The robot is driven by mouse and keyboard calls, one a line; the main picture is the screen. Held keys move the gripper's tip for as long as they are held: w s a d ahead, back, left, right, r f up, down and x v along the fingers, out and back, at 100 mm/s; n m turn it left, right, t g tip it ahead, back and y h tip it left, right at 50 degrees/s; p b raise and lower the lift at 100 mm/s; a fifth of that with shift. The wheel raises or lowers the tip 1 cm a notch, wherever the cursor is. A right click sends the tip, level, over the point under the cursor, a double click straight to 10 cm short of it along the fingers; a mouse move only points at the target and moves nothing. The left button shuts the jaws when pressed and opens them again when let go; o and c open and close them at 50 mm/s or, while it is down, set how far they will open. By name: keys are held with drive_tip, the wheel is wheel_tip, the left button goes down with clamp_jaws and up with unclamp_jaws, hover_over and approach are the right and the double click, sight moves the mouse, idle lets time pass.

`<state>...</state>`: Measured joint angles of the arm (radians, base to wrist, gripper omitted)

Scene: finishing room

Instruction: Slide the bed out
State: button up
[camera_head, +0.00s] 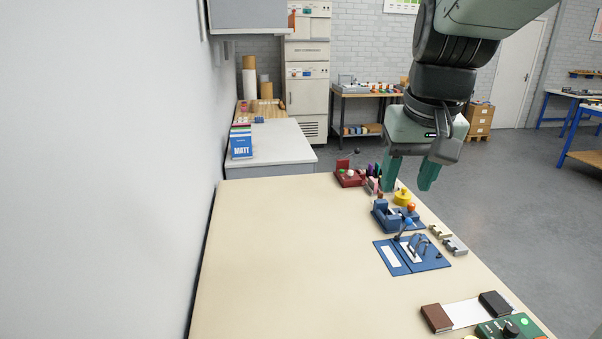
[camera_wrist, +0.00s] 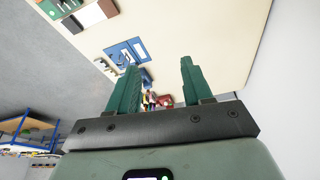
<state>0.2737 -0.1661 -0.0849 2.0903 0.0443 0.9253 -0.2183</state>
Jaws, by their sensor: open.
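No part is plainly marked as the bed, and I cannot tell which one it is. A flat blue base (camera_head: 432,262) with a white strip and upright metal handles lies near the table's right edge; it also shows in the wrist view (camera_wrist: 141,45). Behind it sits a blue device (camera_head: 385,215) with an orange knob. In front, a white plate (camera_head: 464,313) lies between a brown block (camera_head: 436,318) and a black block (camera_head: 494,303). My gripper (camera_head: 407,186) is open and empty, above the far right part of the table. Its two green fingers point down and frame nothing held (camera_wrist: 160,68).
The pale table (camera_head: 290,260) is bare on its left and middle. A red box (camera_head: 349,176), a yellow round piece (camera_head: 402,197) and small grey blocks (camera_head: 455,246) line the right edge. A wall borders the left.

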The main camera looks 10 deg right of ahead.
drive_tip(key=s+d+f+m+g, duration=0.1)
drive_tip(key=d+f+m+g, duration=0.1)
drive_tip(key=d+f, duration=0.45)
drive_tip(key=s+d+f+m+g+y, duration=0.15)
drive_tip(key=d+f, duration=0.25)
drive_tip(key=d, duration=0.6)
drive_tip(key=s+d+f+m+g, duration=0.1)
drive_tip(key=d+f, duration=0.4)
drive_tip(key=d, duration=0.3)
drive_tip(key=s+d+f+m+g+y, duration=0.2)
drive_tip(key=s+d+f+m, duration=0.1)
drive_tip(key=s+d+f, duration=0.9)
drive_tip(key=x, duration=0.4)
drive_tip(key=a+x, duration=0.1)
drive_tip(key=x, duration=0.7)
drive_tip(key=shift+s+a+r, duration=0.15)
drive_tip(key=shift+s+a, duration=0.05)
drive_tip(key=shift+s, duration=0.15)
drive_tip(key=shift+s+a+f, duration=0.15)
drive_tip(key=shift+f, duration=0.45)
clamp_jaws()
